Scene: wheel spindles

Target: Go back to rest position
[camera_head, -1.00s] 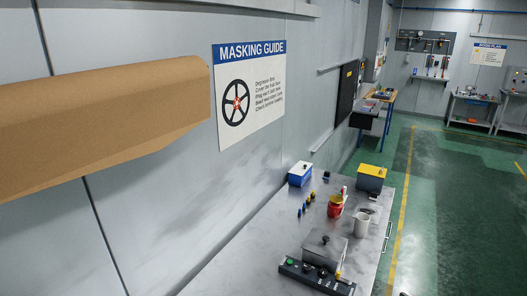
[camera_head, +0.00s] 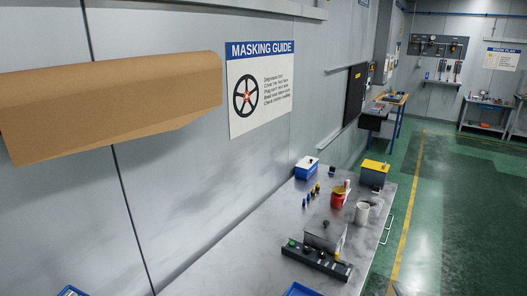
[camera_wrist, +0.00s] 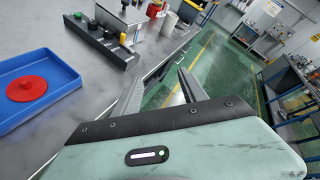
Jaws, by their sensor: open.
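My gripper (camera_wrist: 160,90) shows in the wrist view with its two grey fingers spread apart and nothing between them. It points out past the edge of the grey workbench (camera_wrist: 75,40), toward the green floor. A blue tray (camera_wrist: 62,78) with a round red part (camera_wrist: 27,88) in it lies on the bench to the left of the fingers, apart from them. The gripper is not visible in the head view.
The bench (camera_head: 225,255) holds a black control strip (camera_head: 315,262), a red can (camera_head: 338,197), a white cup (camera_head: 362,213), a blue box (camera_head: 306,168) and a yellow-topped box (camera_head: 374,173). Brown paper (camera_head: 110,105) juts from the wall. Green floor (camera_head: 440,220) is clear at right.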

